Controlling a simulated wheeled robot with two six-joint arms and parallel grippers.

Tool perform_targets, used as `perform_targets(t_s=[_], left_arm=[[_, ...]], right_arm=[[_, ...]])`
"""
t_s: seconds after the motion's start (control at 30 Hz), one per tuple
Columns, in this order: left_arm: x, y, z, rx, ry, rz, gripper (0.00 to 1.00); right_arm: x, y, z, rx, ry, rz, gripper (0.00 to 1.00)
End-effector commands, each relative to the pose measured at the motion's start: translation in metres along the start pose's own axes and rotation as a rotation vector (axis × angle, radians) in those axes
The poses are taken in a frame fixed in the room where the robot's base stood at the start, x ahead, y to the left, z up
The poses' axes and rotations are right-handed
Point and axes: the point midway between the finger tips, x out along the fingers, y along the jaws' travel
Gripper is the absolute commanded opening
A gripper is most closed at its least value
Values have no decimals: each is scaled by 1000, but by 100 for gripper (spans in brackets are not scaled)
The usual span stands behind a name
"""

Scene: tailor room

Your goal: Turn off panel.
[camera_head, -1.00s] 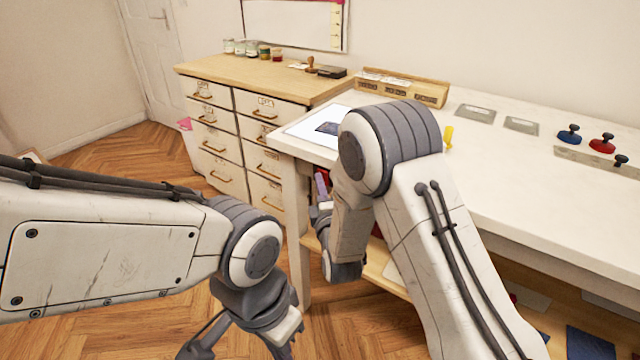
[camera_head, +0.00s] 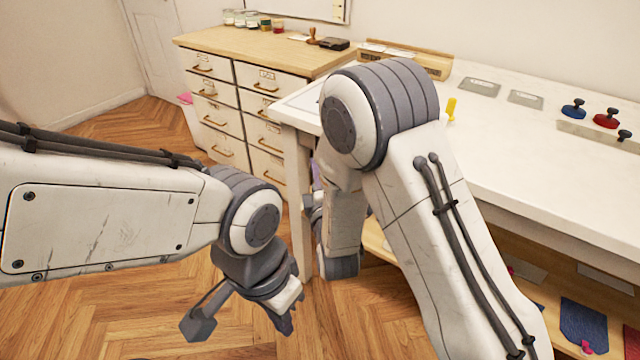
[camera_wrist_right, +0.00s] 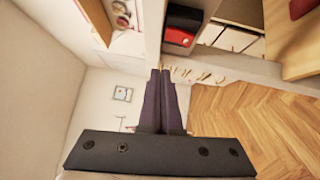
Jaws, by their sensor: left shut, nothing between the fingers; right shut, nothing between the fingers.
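I cannot clearly identify the panel. A small pale square (camera_wrist_right: 122,93) with a darker edge sits on a white surface left of my fingers in the right wrist view; it is too small to tell what it is. My right gripper (camera_wrist_right: 160,72) has its two dark fingers together and empty, apart from that square in the picture. In the head view its hand is mostly hidden behind my right forearm, by the table's left end. My left gripper (camera_head: 287,322) is low over the wooden floor, shut and empty.
A white work table (camera_head: 520,170) fills the right, with blue and red knobbed pieces (camera_head: 605,118) and a yellow item (camera_head: 451,108). A drawer cabinet (camera_head: 235,110) stands behind. Lower shelf (camera_head: 525,285) holds fabrics. Floor (camera_head: 120,120) at left is open.

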Motion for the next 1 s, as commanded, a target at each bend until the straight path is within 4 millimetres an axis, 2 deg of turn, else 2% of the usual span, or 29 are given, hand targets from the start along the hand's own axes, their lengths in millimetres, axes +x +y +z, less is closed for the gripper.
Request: perform_targets(t_s=[0.03, 0.13, 0.17, 0.23, 0.33, 0.53, 1.0], left_arm=[[1, 0, 0, 0, 0, 0, 0], [1, 0, 0, 0, 0, 0, 0], [1, 0, 0, 0, 0, 0, 0], [-13, 1, -1, 0, 0, 0, 0], [-19, 1, -1, 0, 1, 0, 0], [-21, 2, -1, 0, 0, 0, 0], [-20, 2, -1, 0, 0, 0, 0]], right_arm=[[-13, 2, -1, -1, 5, -2, 0], [-34, 5, -1, -1, 5, -2, 0], [-40, 6, 0, -1, 4, -1, 0], [-47, 11, 0, -2, 3, -6, 0], [-55, 12, 0, -1, 3, -3, 0], [-62, 11, 1, 0, 1, 0, 0], [-60, 10, 2, 14, -1, -9, 0]])
